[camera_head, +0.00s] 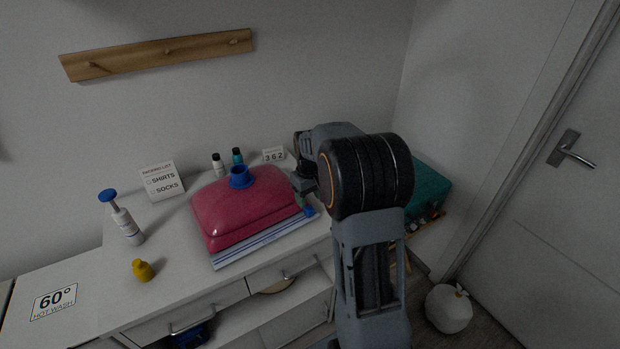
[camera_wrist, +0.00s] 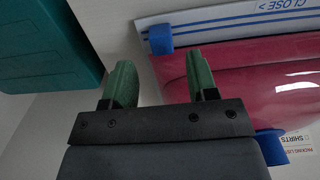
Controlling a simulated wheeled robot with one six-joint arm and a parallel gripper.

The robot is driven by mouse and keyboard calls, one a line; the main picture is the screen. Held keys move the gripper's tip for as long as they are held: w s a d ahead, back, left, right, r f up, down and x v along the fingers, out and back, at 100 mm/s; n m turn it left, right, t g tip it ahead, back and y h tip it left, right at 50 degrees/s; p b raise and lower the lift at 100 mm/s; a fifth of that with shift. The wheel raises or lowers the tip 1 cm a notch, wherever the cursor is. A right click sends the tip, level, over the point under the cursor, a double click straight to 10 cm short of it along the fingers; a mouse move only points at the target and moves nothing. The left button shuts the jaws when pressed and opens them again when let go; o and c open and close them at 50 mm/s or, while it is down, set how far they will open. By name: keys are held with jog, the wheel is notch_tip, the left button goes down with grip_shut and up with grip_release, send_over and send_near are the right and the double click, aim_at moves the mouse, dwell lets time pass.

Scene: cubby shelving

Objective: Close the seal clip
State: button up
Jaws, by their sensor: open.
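A plump pink bag (camera_head: 245,205) lies on the white counter, with a white seal strip (camera_head: 262,240) with blue lines along its front edge. The small blue seal clip (camera_head: 309,210) sits at the strip's right end. In the wrist view the clip (camera_wrist: 161,38) is at the end of the strip (camera_wrist: 230,28), which bears the word CLOSE and an arrow. My gripper (camera_wrist: 161,80) is open, its two green fingers apart with nothing between them. The clip appears just beyond the fingertips, roughly in line with the gap. In the head view my arm partly hides the gripper.
A blue valve (camera_head: 241,177) stands on the bag.

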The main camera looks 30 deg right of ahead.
aim_at(310, 211)
notch_tip(310, 211, up, 9)
jog(key=shift+f, duration=0.15)
dwell(0.7)
jog(key=s+a+t, duration=0.1)
jog(key=s+a, duration=0.5)
jog(key=s, duration=0.3)
jog(key=s+a+f+m+t, duration=0.1)
jog(key=s+a+t, duration=0.1)
jog(key=s+a, duration=0.4)
jog(key=s, duration=0.4)
jog(key=shift+f+t, duration=0.2)
jog(key=shift+t, duration=0.1)
jog(key=shift+a, duration=0.1)
jog(key=shift+c, duration=0.5)
